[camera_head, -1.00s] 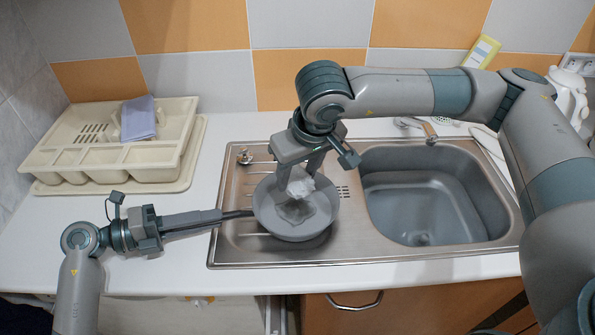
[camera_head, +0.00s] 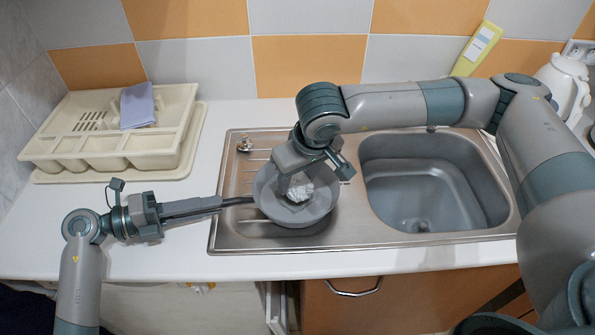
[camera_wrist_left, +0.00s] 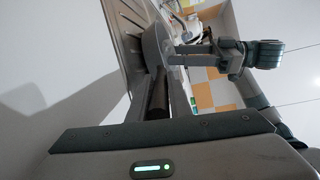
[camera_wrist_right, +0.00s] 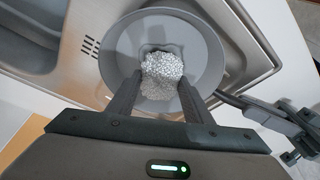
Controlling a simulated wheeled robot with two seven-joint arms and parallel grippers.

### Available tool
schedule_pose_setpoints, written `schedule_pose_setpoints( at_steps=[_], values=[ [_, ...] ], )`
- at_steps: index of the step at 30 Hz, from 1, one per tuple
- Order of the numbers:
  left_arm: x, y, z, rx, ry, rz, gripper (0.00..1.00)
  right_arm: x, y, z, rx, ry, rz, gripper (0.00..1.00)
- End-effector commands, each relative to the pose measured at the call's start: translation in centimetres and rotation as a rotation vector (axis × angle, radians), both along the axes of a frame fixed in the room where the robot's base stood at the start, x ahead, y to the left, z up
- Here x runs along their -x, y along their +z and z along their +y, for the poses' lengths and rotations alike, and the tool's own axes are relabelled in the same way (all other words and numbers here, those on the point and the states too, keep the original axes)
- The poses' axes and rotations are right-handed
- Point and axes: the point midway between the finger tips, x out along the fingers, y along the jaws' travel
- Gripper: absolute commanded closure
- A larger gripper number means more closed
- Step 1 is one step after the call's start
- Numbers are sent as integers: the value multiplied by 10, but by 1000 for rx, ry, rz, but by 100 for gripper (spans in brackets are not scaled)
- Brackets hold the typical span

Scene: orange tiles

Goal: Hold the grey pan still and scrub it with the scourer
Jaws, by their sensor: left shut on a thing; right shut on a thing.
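The grey pan (camera_head: 322,207) sits on the steel drainboard left of the sink bowl; it also shows in the right wrist view (camera_wrist_right: 208,60). My left gripper (camera_head: 224,203) is shut on the pan's dark handle (camera_wrist_left: 158,95), coming in from the left. My right gripper (camera_head: 287,187) is over the pan, pointing down and shut on the whitish, knobbly scourer (camera_head: 299,191). In the right wrist view the scourer (camera_wrist_right: 162,72) lies between the fingers, inside the pan's rim. It appears down at the pan's floor, though the exact contact is hidden.
An empty sink bowl (camera_head: 425,190) is right of the pan. A cream cutlery tray (camera_head: 120,160) with a folded bluish cloth (camera_head: 138,106) stands at the back left. A white kettle (camera_head: 565,85) stands at the far right. Counter between tray and sink is clear.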

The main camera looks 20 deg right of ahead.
Motion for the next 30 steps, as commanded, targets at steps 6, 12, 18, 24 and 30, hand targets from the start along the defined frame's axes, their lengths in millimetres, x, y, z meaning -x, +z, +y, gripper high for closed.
schedule_pose_setpoints(
  at_steps=[6, 12, 18, 24, 30],
  values=[
    [1, -2, 0, -4, -1, 2, 100, 0, -13, 0, -1, 0, 0, 72],
    [1, -2, 0, -4, -1, 2, 100, 0, -18, 0, -1, 0, 1, 72],
    [1, -2, 0, -4, -1, 2, 100, 0, -20, 0, -1, 0, 0, 72],
    [1, -2, 0, -4, -1, 2, 100, 0, -19, 0, -1, 0, 0, 72],
    [1, -2, 0, -4, -1, 2, 100, 0, -19, 0, -1, 1, 0, 72]
  ],
)
